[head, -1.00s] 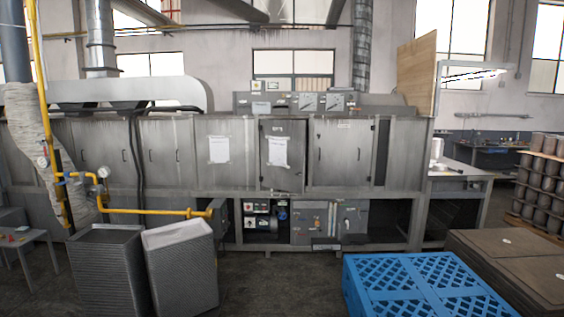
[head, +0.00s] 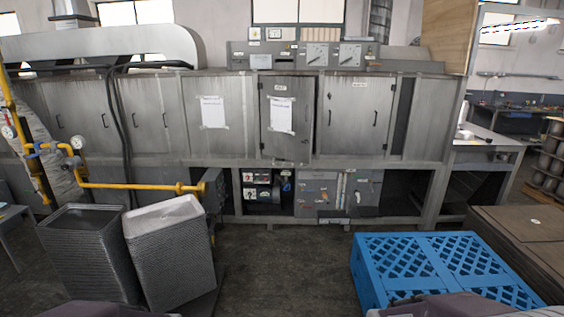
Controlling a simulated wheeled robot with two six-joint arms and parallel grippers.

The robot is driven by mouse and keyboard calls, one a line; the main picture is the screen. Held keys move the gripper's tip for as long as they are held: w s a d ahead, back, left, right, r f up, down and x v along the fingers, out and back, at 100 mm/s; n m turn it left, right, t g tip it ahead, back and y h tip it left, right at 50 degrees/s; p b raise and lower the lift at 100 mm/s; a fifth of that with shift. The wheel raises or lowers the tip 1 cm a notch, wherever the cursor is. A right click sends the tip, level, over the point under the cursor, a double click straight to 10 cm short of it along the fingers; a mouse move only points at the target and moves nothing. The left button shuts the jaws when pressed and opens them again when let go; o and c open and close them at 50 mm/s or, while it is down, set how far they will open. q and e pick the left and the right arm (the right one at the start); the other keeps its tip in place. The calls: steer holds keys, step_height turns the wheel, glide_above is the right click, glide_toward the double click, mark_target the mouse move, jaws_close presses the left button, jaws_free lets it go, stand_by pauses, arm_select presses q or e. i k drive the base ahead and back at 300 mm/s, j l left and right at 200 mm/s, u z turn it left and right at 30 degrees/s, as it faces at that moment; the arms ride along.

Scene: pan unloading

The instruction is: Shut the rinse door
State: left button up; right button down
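The door that seems to be the rinse door (head: 306,119) is a grey metal panel in the middle of the long washing machine (head: 237,148). It has a small label at its top, too small to read surely, and a white paper sheet (head: 281,115). A dark handle shows near its right side. Its lower edge slants and drops below the neighbouring panels, so it looks a little ajar, hinged at the left. Neither of my grippers is in view; only blurred parts of my arms show at the bottom edge.
A blue plastic pallet (head: 392,269) stands on the floor at front right, beside brown boxes (head: 525,235). Stacks of grey trays (head: 88,255) stand at front left, near a yellow gas pipe (head: 135,186). Bare floor (head: 285,260) lies between them before the machine.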

mark_target(287, 103)
steer(key=i, duration=3.25)
